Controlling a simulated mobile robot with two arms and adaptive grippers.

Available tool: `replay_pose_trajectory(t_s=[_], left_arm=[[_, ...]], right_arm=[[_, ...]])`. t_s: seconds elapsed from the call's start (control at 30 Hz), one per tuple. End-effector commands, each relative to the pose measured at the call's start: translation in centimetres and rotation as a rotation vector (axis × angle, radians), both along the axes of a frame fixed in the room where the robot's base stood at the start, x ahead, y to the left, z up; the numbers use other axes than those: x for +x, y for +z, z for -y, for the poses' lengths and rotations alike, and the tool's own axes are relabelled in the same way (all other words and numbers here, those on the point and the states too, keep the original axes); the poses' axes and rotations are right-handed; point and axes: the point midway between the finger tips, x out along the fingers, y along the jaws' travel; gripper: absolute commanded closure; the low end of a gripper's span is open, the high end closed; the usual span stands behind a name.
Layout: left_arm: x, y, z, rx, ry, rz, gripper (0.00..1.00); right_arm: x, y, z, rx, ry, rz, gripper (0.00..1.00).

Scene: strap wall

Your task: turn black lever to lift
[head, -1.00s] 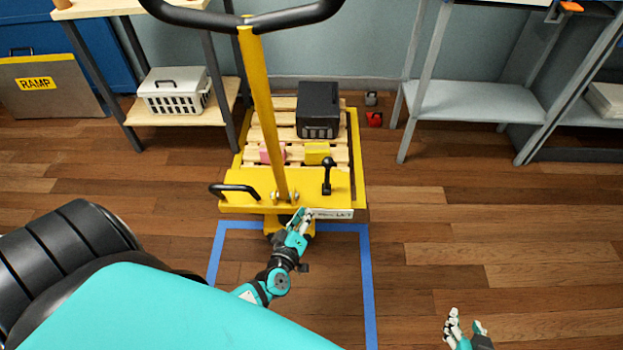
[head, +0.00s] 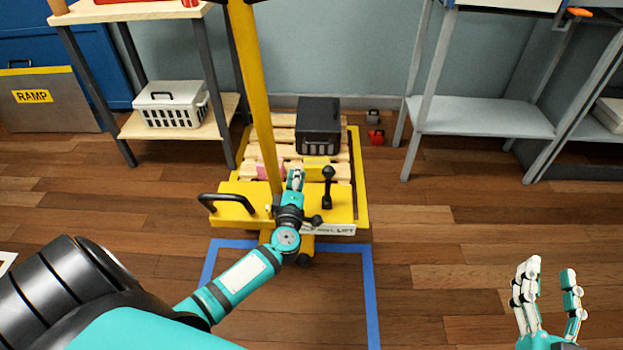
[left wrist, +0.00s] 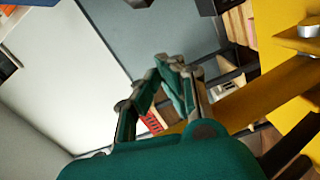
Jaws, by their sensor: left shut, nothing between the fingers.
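The black lever (head: 327,188) with a round knob stands upright on the right part of the yellow pallet jack's front plate (head: 346,205). The word LIFT shows on a white label (head: 345,230) below it. My left gripper (head: 296,176) is over the front plate, left of the lever and apart from it. Its fingers are shut and empty. In the left wrist view the closed fingers (left wrist: 172,70) point past the yellow pole (left wrist: 255,95); I cannot make out the lever there. My right gripper (head: 547,290) is open and empty at the lower right, over the floor.
The yellow pole (head: 252,90) rises just left of my left gripper. A black curved handle (head: 227,201) is on the plate's left. A black box (head: 318,122) and small blocks sit on the pallet. Blue tape (head: 371,300) marks the floor. Shelves stand at both sides.

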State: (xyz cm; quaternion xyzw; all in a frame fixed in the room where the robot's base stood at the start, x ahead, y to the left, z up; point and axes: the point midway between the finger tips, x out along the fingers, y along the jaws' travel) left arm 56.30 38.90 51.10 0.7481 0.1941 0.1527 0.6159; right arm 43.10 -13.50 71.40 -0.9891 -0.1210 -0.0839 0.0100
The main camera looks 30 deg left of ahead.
Motion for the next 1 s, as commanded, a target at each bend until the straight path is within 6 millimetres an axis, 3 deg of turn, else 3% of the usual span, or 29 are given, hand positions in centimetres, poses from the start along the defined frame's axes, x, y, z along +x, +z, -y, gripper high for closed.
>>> replay_pose_trajectory(t_s=[0.2, 0.4, 1.0], left_arm=[[1.9, -0.6, 1.4, 0.000, 0.000, 0.001, 1.00], [2.8, -0.8, 2.4, 0.000, 0.000, 0.001, 1.00], [3.0, -0.7, 2.8, 0.004, 0.000, -0.002, 1.00]], right_arm=[[-1.1, 3.9, -0.3, 0.065, 0.014, 0.239, 0.60], [-2.3, 6.1, -0.3, 0.105, 0.022, 0.378, 0.60], [-2.6, 6.8, -0.3, 0.113, 0.023, 0.409, 0.60]])
